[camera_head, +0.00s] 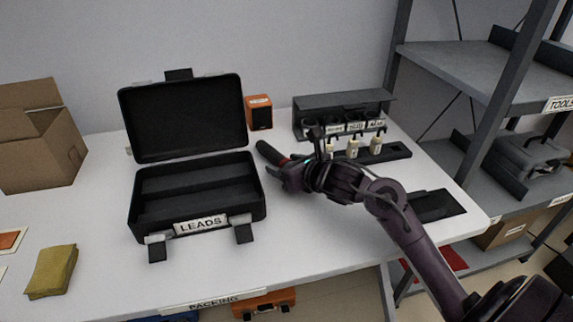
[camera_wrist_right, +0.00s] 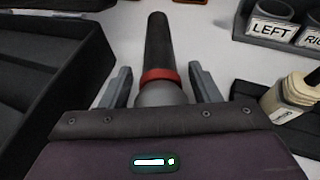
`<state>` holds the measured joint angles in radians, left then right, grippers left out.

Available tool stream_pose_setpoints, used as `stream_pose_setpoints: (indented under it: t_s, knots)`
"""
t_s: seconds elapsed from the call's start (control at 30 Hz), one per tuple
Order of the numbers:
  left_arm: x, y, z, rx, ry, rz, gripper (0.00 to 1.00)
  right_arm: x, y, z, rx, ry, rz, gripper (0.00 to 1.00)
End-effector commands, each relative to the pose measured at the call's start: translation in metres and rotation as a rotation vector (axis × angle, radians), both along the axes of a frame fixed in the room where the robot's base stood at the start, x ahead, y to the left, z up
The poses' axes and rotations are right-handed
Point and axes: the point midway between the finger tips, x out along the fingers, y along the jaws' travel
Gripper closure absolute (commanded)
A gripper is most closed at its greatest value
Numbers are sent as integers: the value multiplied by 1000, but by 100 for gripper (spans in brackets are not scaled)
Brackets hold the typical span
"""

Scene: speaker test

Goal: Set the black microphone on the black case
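The black microphone (camera_head: 268,152) lies on the white table just right of the case. In the right wrist view the microphone (camera_wrist_right: 158,45) shows its black handle pointing away, a red ring and a grey rounded end. My right gripper (camera_head: 284,172) is at its near end. In the right wrist view the fingers (camera_wrist_right: 160,85) are apart, one on each side of the microphone, with gaps visible. The black case (camera_head: 258,195) stands open on the table, lid up, labelled LEADS, its inside divided and apparently empty. My left gripper is not in view.
A small orange speaker (camera_head: 259,112) stands behind the microphone. A black rack (camera_head: 345,103) with labelled holders and a tray with small bottles (camera_head: 352,148) are right of my gripper. A cardboard box (camera_head: 40,150) and a yellow cloth (camera_head: 51,271) are at left.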

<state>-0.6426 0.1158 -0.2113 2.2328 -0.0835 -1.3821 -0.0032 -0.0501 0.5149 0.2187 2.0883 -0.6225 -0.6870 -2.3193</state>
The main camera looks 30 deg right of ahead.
Motion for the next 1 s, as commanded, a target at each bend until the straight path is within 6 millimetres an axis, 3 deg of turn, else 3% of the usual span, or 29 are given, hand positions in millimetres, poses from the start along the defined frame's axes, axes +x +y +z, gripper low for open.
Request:
stream_pose_setpoints:
  t_s: [0.43, 1.0]
  knots:
    - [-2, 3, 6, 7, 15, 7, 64, -1, 0, 5, 0, 1, 0, 35]
    - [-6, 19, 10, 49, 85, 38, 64, -96, -11, 42, -1, 2, -1, 35]
